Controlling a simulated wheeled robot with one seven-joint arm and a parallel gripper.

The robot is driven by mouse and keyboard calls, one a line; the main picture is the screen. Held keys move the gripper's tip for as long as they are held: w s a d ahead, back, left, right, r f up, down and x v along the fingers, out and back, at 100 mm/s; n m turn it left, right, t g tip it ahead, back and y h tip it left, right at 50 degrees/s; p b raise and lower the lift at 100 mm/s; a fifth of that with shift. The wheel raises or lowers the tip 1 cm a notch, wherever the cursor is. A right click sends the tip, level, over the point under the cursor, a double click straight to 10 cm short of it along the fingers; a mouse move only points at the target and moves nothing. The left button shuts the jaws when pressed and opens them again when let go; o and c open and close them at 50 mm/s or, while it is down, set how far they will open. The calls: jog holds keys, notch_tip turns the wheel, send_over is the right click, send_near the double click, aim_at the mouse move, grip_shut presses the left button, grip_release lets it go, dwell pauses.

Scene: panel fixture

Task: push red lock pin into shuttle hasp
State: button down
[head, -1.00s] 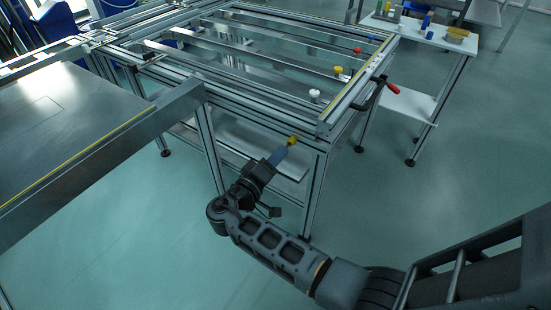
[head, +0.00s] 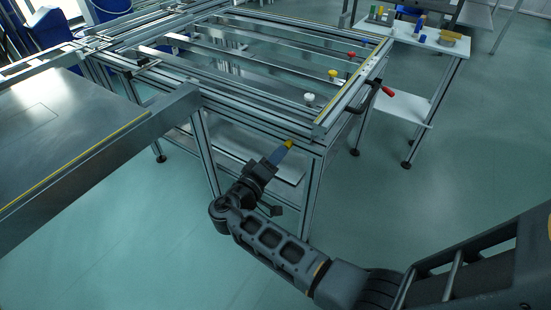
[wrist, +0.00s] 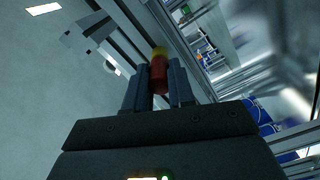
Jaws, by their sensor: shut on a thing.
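The red lock pin (wrist: 158,77) shows in the wrist view between the two fingers of my gripper (wrist: 158,88), which is shut on it. A yellow piece (wrist: 159,53) is at the pin's far end; it also shows in the head view (head: 289,143) at the front beam of the frame, just past my gripper (head: 282,151). I cannot tell whether this piece is the shuttle hasp, or whether the pin is inside it or only against it. In the head view the red pin is hidden by the fingers.
The aluminium panel frame (head: 262,121) stands beyond my gripper, with white (head: 309,99), yellow (head: 333,74) and red (head: 351,55) knobs. A metal table (head: 60,135) is at left; a white side table (head: 418,36) stands behind.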

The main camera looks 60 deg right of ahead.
jog(key=shift+d, duration=0.3)
jog(key=c, duration=0.9)
grip_release()
jog(key=a, duration=0.7)
jog(key=shift+s+a, duration=0.15)
jog(key=shift+a, duration=0.25)
